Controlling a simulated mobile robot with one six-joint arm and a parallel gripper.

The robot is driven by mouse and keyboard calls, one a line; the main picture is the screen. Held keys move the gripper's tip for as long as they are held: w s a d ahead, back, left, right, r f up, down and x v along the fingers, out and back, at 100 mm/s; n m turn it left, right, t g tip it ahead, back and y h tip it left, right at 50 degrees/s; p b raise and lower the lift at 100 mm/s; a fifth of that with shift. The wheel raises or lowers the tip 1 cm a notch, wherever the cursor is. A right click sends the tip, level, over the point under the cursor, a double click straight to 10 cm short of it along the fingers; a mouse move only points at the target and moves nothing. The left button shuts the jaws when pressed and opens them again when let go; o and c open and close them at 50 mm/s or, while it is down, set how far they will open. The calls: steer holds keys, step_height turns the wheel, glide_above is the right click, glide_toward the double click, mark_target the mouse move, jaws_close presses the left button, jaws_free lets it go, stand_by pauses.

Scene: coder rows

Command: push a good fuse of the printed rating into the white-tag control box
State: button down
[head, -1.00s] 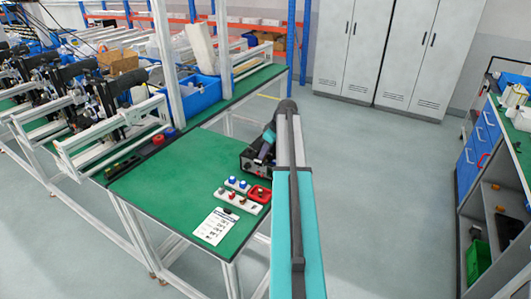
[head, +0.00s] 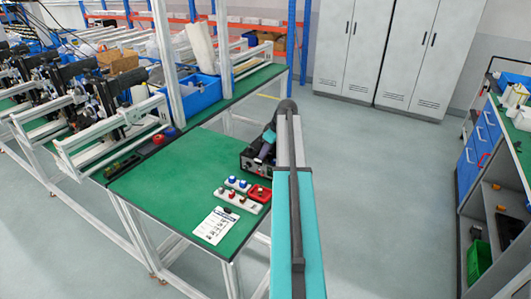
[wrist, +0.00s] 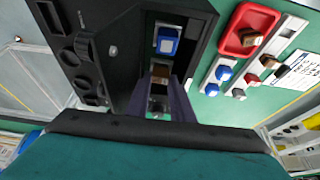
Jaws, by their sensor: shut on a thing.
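The black control box (head: 246,162) stands at the right edge of the green table. In the wrist view its dark face (wrist: 118,45) shows round knobs at left and a recess holding a blue fuse (wrist: 166,40). A small white tag (wrist: 194,28) shows beside that recess. My gripper (wrist: 161,84) is at the lower part of the recess, shut on a brown fuse (wrist: 160,70) just below the blue one. Whether the brown fuse is seated or only held in front of its contacts is hard to tell. In the head view my gripper (head: 266,148) is at the box.
A red tray (head: 267,199) with a brown fuse (wrist: 251,39) lies beside the box. White strips (head: 229,200) hold blue, red and brown fuses. A printed card (head: 215,226) lies at the table's front. The table's middle is clear; a dark strip (head: 122,166) lies at its left.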

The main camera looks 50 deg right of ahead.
steer(key=shift+f, duration=0.1)
steer(key=c, duration=1.5)
jaws_free()
steer(key=shift+s+d+r+b, duration=0.2)
steer(key=shift+r+b, duration=0.1)
steer(key=shift+r, duration=0.2)
steer(key=shift+b+v, duration=1.6)
steer(key=shift+v, duration=4.75)
steer(key=shift+s+a, duration=0.1)
steer(key=shift+a, duration=0.1)
